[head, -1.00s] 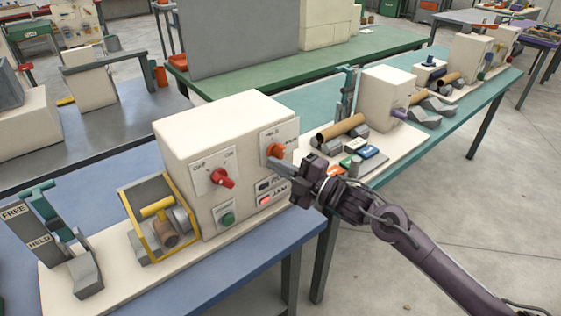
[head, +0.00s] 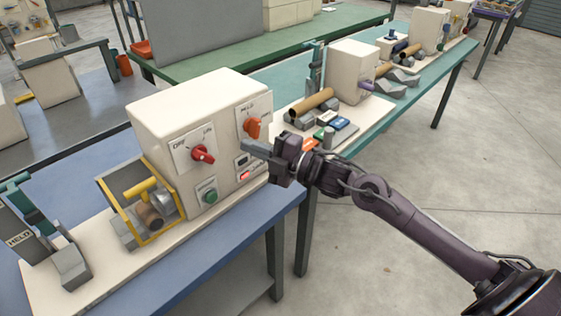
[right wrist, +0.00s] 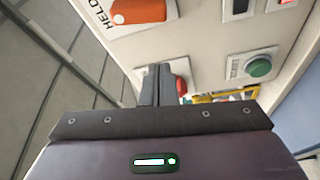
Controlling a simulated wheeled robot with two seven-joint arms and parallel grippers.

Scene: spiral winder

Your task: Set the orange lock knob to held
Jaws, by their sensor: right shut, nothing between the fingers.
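The orange lock knob (head: 252,127) is on the right part of the cream machine's front, below a HELD label. It also shows at the top of the right wrist view (right wrist: 138,11), cut by the edge, with its narrow end towards the HELD lettering. My right gripper (head: 254,148) is shut and empty, its fingertips just below the knob and apparently clear of it. In the right wrist view its closed fingers (right wrist: 157,85) point at the panel with nothing between them. My left gripper is not in view.
A red knob (head: 203,153), a green button (head: 210,197) and a lit red indicator (head: 245,175) share the panel. A yellow-framed winder (head: 150,205) stands left. Another machine (head: 352,70) stands behind on the teal bench. Open floor lies right.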

